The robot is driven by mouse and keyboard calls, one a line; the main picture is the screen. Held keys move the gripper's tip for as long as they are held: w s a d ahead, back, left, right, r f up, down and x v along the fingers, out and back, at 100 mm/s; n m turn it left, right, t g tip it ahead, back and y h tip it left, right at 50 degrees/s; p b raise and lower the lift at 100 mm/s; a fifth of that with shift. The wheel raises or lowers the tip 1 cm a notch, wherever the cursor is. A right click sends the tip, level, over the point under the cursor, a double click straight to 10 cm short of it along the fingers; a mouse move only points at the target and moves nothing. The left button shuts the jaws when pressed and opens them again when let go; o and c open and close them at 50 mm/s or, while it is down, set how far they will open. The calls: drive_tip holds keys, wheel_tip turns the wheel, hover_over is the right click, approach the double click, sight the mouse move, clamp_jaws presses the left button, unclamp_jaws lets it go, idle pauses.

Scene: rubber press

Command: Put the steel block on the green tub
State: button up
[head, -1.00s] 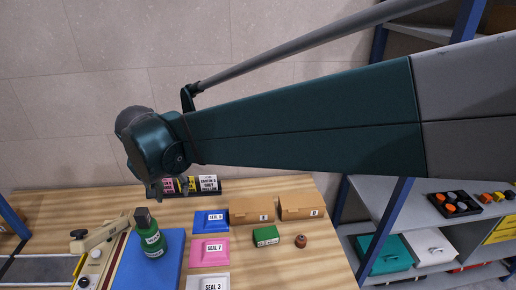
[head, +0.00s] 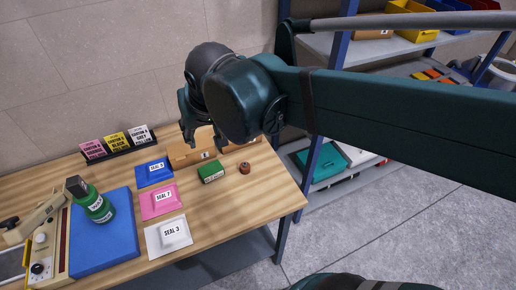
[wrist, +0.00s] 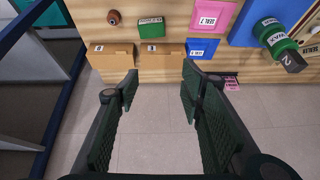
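My gripper (head: 204,138) is open and empty, high at the back of the bench near the brown boxes. A green bottle (head: 95,206) with a dark cap stands at the blue mat. I cannot make out a steel block in these views.
Brown boxes (head: 187,154) line the back edge. Blue (head: 154,172), pink (head: 160,201) and white (head: 168,236) seal pads lie beside the blue mat (head: 104,250). A small brown round object (head: 245,168) is right of the green container. The bench's right front is clear.

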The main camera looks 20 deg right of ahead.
drive_tip(key=s+d+f+t, duration=0.1)
drive_tip(key=s+d+f, duration=0.3)
drive_tip(key=s+d, duration=0.5)
drive_tip(key=d, duration=0.3)
drive_tip(key=shift+s+d+f+h, duration=0.15)
drive_tip(key=shift+s+h, duration=0.15)
